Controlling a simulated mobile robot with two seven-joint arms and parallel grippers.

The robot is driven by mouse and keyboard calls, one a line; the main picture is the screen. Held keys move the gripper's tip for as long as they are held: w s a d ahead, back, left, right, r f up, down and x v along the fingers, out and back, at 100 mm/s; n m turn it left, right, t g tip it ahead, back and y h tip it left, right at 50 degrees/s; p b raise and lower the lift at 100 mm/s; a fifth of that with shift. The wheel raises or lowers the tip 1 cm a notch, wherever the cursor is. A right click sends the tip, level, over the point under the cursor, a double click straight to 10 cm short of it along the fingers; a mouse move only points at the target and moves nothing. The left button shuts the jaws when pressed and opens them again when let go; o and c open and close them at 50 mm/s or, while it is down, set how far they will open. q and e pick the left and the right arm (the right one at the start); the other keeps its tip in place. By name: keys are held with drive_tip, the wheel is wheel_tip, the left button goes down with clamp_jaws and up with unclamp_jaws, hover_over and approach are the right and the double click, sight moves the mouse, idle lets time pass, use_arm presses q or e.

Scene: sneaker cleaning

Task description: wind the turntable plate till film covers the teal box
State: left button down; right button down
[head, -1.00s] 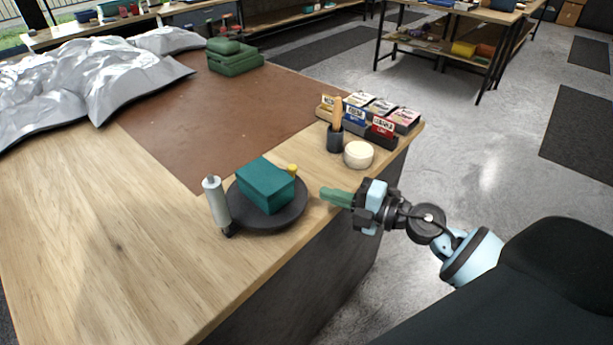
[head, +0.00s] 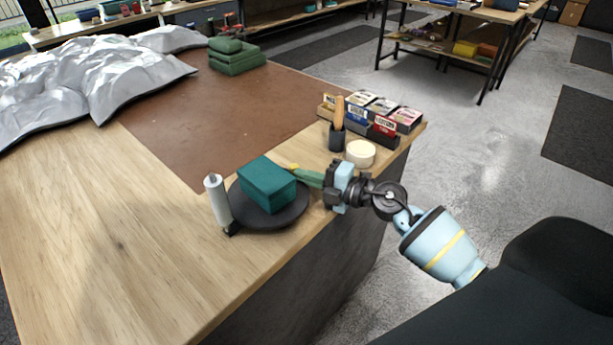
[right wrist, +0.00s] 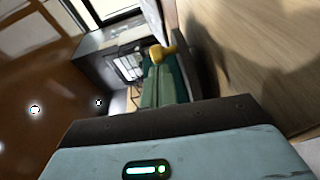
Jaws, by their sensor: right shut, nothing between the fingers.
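The teal box (head: 267,184) sits on the dark round turntable plate (head: 285,218). A pale upright roll (head: 215,197), likely the film, stands on a dark bracket at the plate's left edge. I cannot make out any film on the box. My right gripper (head: 301,174) is shut and empty, its green fingers at the plate's far right side. Their tips are close to a small yellow knob (head: 293,167), just behind the box's right corner. The knob also shows beyond the fingers in the right wrist view (right wrist: 160,54); I cannot tell whether they touch. My left gripper is out of view.
A cream round tub (head: 360,153), a dark cup (head: 336,138) with a wooden-handled tool, and several small boxes (head: 372,116) stand behind my right gripper. A brown mat (head: 220,120) covers the table's middle. The wooden top (head: 110,240) is clear at left and front.

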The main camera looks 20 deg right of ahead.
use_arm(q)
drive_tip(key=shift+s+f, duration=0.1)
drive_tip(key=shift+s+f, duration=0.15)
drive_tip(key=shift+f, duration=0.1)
use_arm(e)
drive_tip(key=shift+w+n, duration=0.2)
drive_tip(key=shift+n, duration=0.1)
use_arm(q)
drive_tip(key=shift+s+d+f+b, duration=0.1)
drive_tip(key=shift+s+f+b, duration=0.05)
drive_tip(key=shift+b, duration=0.25)
use_arm(e)
drive_tip(key=shift+w+g+y, duration=0.15)
drive_tip(key=shift+g+y, duration=0.25)
